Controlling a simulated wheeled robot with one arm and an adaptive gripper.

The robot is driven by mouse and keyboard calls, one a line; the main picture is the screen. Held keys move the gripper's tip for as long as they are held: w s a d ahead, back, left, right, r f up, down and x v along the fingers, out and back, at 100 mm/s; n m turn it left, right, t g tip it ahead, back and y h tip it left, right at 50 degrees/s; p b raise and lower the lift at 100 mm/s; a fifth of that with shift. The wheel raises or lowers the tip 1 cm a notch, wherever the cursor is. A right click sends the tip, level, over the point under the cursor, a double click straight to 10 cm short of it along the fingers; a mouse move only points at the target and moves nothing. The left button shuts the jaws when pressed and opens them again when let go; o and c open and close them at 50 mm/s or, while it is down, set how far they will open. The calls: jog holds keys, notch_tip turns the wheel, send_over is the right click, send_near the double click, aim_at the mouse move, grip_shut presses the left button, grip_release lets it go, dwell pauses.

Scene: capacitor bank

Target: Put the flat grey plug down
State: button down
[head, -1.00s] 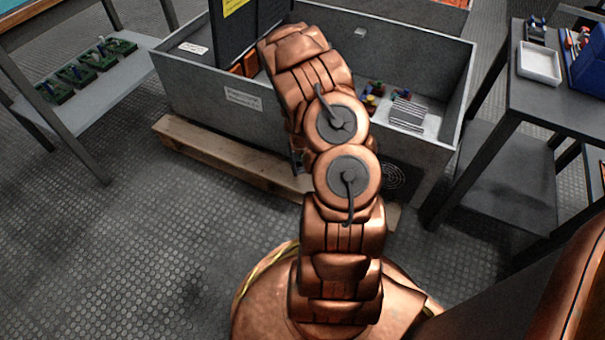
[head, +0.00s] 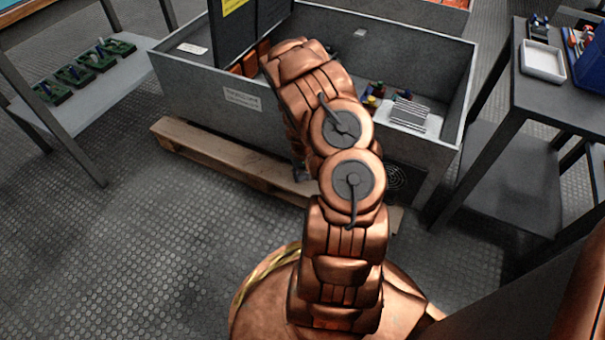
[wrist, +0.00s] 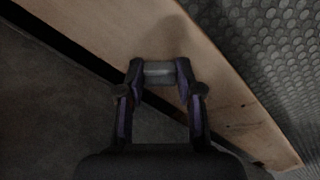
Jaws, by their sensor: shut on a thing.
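My gripper (wrist: 159,72) is shut on the flat grey plug (wrist: 158,68), which sits between the fingertips in the wrist view. Behind the plug is the pale wooden pallet board (wrist: 95,30), with what looks like a soft shadow on it near the fingertips. I cannot tell how far the plug is from the wood. In the head view my arm hides most of the gripper; a dark part of it (head: 300,172) shows beside the front wall of the grey cabinet, above the wooden pallet. The plug cannot be made out there.
The open grey cabinet (head: 215,95) stands on the wooden pallet (head: 215,150), with coloured parts and a striped grey block (head: 408,113) inside. A dark table (head: 535,95) at right holds a white tray (head: 543,62). A shelf (head: 105,90) at left holds green boards. The floor at front left is clear.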

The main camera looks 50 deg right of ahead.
jog(key=shift+f, duration=0.4)
jog(key=c, duration=0.7)
grip_release()
jog(key=shift+c, duration=0.2)
